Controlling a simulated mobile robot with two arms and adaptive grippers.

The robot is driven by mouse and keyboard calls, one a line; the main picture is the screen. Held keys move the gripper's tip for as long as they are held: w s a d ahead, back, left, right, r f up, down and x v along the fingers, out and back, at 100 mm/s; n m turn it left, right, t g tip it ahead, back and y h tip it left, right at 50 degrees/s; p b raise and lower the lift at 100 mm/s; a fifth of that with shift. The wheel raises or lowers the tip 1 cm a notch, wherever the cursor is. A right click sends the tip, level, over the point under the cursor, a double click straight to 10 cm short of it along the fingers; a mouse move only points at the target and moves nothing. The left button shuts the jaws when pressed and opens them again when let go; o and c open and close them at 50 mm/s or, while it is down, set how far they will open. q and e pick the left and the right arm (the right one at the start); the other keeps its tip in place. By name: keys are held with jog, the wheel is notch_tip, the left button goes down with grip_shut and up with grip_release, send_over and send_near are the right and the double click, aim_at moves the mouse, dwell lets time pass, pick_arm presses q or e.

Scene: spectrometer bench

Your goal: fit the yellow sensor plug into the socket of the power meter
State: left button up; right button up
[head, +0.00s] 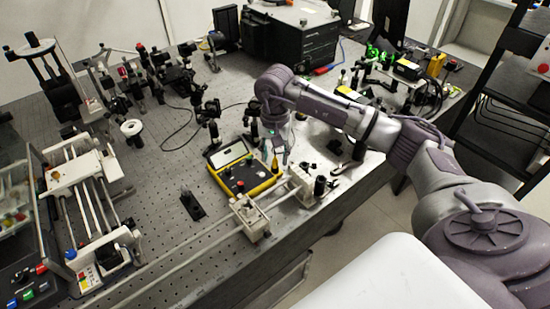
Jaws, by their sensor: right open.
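The power meter (262,187) is a yellow-edged case with a dark panel and an open lid, lying on the bench in the middle of the head view. A small upright yellow and dark piece, which looks like the sensor plug (275,166), stands at its right side. I cannot tell whether it touches the meter. My right gripper (284,157) points down just behind and right of that piece, open, with its fingertips small and partly blurred. The meter's socket is too small to make out. My left gripper is not in view.
A pale rail assembly (252,217) stands in front of the meter. Black optical mounts (212,112) stand behind it, with a dark cable on the bench. A large black instrument (290,40) is at the back.

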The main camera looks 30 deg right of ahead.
notch_tip(320, 180, up, 10)
jog(key=shift+r, duration=0.15)
dwell(0.7)
